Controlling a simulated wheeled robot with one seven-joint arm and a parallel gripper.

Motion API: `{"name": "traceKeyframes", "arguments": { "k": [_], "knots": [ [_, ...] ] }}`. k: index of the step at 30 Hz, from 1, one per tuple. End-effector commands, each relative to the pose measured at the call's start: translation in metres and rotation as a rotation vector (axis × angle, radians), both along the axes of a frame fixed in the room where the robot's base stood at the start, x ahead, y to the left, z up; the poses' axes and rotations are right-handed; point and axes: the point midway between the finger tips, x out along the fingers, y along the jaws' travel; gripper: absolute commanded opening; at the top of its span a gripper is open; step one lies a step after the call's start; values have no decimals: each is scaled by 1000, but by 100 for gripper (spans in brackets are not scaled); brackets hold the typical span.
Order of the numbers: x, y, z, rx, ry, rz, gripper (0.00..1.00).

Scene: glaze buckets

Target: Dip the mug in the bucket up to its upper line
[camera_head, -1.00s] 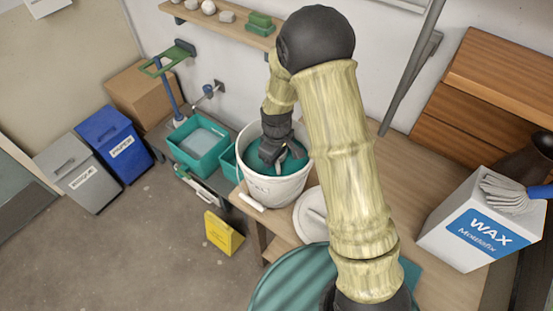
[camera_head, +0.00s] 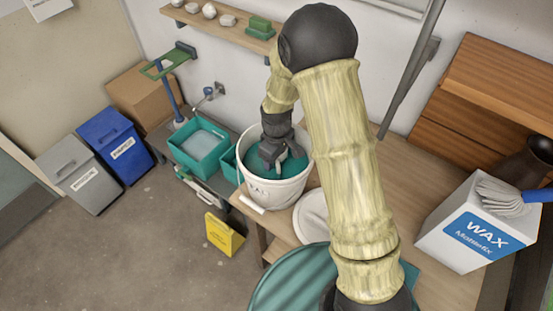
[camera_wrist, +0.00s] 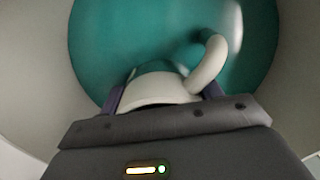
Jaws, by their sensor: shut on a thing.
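The white bucket (camera_head: 277,194) stands on the wooden bench and holds teal glaze (camera_wrist: 100,50). My gripper (camera_head: 281,160) reaches down inside the bucket's rim. In the wrist view it is shut on a cream mug (camera_wrist: 158,91), whose curved handle (camera_wrist: 212,66) sticks out to the right. The mug is over or in the glaze; how deep it sits and its lines cannot be made out. My gripper hides the mug in the head view.
A pale round lid (camera_head: 312,214) lies right of the bucket. A white WAX box (camera_head: 470,232) with a brush-like thing on top stands at the right. A teal basin (camera_head: 198,147) is at the left. Bench space behind my arm is clear.

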Motion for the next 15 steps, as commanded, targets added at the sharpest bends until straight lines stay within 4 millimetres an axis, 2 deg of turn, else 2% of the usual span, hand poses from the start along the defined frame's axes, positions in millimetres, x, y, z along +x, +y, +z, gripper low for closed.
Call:
{"name": "traceKeyframes", "arguments": {
  "k": [1, 15],
  "knots": [
    [0, 0, 8, 0, -1, 0, 27],
    [0, 0, 46, 0, 0, 1, 27]
  ]
}}
